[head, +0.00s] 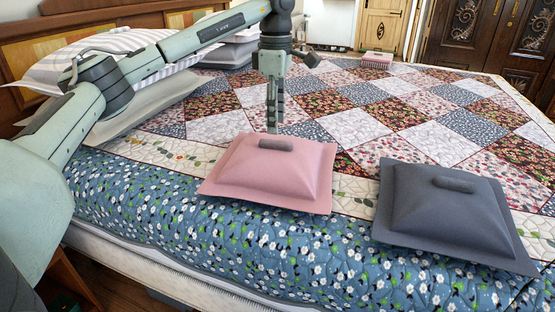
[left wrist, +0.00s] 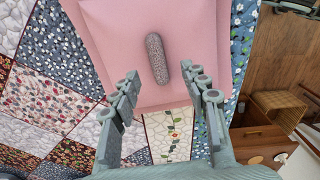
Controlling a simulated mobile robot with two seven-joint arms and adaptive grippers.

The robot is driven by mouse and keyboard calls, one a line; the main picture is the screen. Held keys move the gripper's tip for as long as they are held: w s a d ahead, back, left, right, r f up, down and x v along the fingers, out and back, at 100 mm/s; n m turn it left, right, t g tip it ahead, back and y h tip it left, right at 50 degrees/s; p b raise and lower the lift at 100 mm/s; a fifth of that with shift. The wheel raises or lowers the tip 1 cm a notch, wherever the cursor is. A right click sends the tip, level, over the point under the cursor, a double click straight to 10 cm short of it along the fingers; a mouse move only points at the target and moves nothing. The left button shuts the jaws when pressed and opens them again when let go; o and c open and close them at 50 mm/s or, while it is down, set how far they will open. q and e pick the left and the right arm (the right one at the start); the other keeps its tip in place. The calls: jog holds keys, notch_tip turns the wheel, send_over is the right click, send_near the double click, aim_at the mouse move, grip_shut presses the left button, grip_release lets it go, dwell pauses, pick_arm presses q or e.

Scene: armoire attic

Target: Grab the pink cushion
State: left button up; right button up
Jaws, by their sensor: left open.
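The pink cushion (head: 268,176) lies flat on the quilted bed, near its front edge, with a grey rounded handle (head: 276,144) on top. In the left wrist view the pink cushion (left wrist: 115,45) fills the top middle, and its speckled handle (left wrist: 157,58) lies ahead of the fingertips. My left gripper (head: 273,128) points down just behind the handle in the head view. In the left wrist view the fingers of my left gripper (left wrist: 165,88) are apart with nothing between them. Whether a fingertip touches the cushion cannot be told. My right gripper is not in view.
A dark grey cushion (head: 450,210) with a similar handle lies to the right on the bed. Striped pillows (head: 90,62) are at the left by the headboard. A small pink item (head: 377,60) sits at the far edge. The quilt (head: 360,125) between is clear.

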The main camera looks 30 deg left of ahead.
aim_at(276, 141)
pick_arm(q)
notch_tip(276, 141, down, 5)
jog(key=shift+w+a+f, duration=0.1)
jog(key=shift+a+f, duration=0.05)
jog(key=shift+f, duration=0.05)
grip_shut()
dwell(0.3)
